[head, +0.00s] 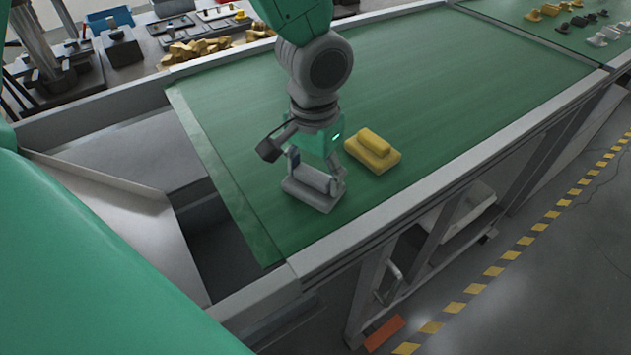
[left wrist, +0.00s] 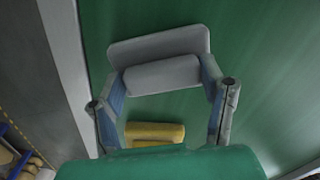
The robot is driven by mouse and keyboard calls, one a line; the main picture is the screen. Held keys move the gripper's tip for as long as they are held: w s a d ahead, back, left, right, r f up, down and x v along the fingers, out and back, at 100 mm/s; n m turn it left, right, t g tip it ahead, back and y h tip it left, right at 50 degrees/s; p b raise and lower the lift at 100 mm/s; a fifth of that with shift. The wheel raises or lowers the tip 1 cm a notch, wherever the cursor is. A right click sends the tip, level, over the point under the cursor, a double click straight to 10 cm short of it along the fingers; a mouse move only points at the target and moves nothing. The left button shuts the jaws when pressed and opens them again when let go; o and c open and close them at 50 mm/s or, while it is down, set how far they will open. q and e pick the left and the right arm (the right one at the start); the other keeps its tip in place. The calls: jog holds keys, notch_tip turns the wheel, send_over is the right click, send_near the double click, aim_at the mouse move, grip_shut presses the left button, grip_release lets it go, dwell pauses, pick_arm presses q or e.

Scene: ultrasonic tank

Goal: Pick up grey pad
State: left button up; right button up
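The grey pad (head: 313,193) is a flat grey plate with a raised rounded block on top. It lies on the green belt surface below my left gripper (head: 316,172). In the left wrist view the grey pad (left wrist: 160,49) is at the top middle. My left gripper (left wrist: 164,72) has its fingers spread wide, one at each end of the raised block. They look very close to its ends; I cannot tell whether they touch. My right gripper is not in view.
A yellow pad (head: 373,150) of similar shape lies just right of the grey pad; it also shows in the left wrist view (left wrist: 154,131). The green belt (head: 470,80) is clear beyond. A metal rail (head: 440,190) edges the near side. Small parts lie at the far right.

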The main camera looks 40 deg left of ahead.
aim_at(308, 170)
pick_arm(q)
jog(key=shift+a, duration=0.2)
jog(key=c, duration=0.4)
jog(key=shift+a+f, duration=0.2)
jog(key=shift+a, duration=0.5)
jog(key=shift+c, duration=0.7)
jog(key=shift+r, duration=0.1)
jog(key=r, duration=0.3)
jog(key=r+p, duration=0.1)
jog(key=r, duration=0.6)
jog(key=shift+d, duration=0.35)
jog(key=shift+w+a, duration=0.1)
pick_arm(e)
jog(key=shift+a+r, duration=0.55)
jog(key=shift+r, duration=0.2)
pick_arm(q)
jog(key=o, duration=0.7)
jog(key=shift+a, duration=0.1)
jog(key=c, duration=0.5)
jog(key=shift+o, duration=0.2)
jog(key=shift+f, duration=0.1)
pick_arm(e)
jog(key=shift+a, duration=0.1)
